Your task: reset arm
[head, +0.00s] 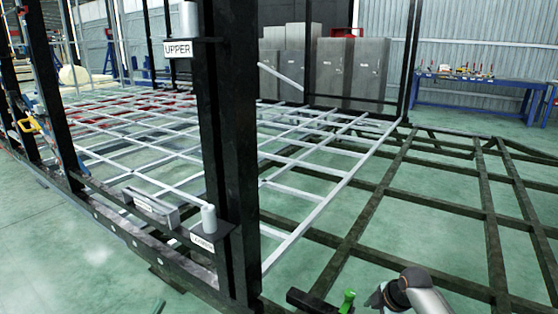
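Part of my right arm (418,294) comes in at the bottom edge, right of the middle. It is a grey link with a dark rounded joint. A small dark pointed part (376,298) at its left end looks like the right gripper, but it is cut off by the frame edge. I cannot tell whether it is open or shut, or whether it holds anything. My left arm and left gripper are not in view.
A black post (228,150) stands close in front, with an UPPER-labelled shelf (180,48) and a lower shelf (212,234). The dark chassis frame (490,225) spreads right. A green-handled part (347,300) is near my arm. A blue workbench (470,92) stands behind.

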